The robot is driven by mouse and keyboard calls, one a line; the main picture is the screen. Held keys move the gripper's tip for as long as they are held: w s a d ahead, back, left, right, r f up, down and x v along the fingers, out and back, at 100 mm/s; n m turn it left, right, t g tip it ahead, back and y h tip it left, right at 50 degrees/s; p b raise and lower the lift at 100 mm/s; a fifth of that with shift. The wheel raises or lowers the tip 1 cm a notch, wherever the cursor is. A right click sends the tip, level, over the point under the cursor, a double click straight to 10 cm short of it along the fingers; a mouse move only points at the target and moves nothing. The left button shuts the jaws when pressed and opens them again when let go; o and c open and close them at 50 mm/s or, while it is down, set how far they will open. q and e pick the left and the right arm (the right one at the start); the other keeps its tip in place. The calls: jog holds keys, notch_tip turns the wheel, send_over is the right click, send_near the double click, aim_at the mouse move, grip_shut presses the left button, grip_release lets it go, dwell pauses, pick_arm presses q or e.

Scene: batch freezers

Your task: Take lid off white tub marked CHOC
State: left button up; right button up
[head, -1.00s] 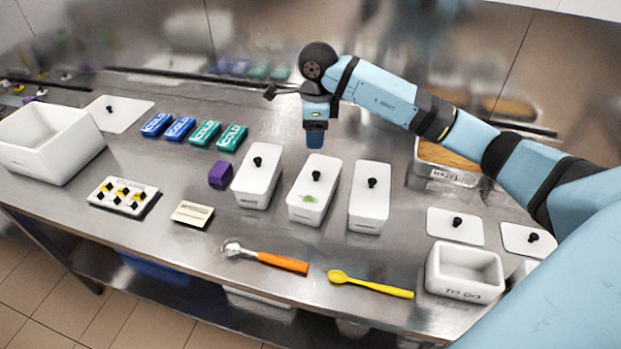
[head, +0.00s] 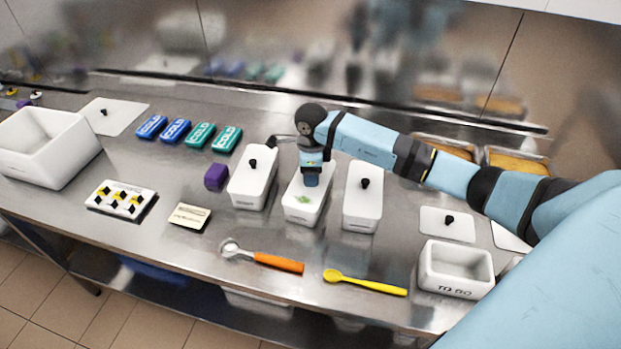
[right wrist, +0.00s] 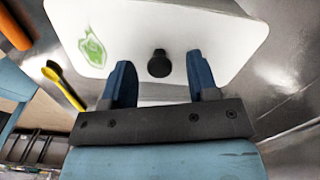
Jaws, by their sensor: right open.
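Three lidded white tubs stand in a row: left (head: 252,180), middle (head: 304,208) and right (head: 362,207). Each label is too small to read, so I cannot tell which is marked CHOC. The middle tub's white lid (head: 316,205) has a green patch. My right gripper (head: 312,180) is over this lid and hides its knob in the head view. In the right wrist view, my right gripper (right wrist: 160,76) is open, with the black knob (right wrist: 159,64) appearing between its blue fingers. I see no contact with the knob. My left gripper is not in view.
A purple block (head: 216,177) is beside the left tub. An orange-handled scoop (head: 262,258) and yellow spoon (head: 365,283) lie in front. A TO GO tub (head: 455,270) stands open at right.

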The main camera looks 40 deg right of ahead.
jog(key=shift+f, duration=0.3)
jog(key=c, duration=1)
jog(key=shift+r, duration=0.1)
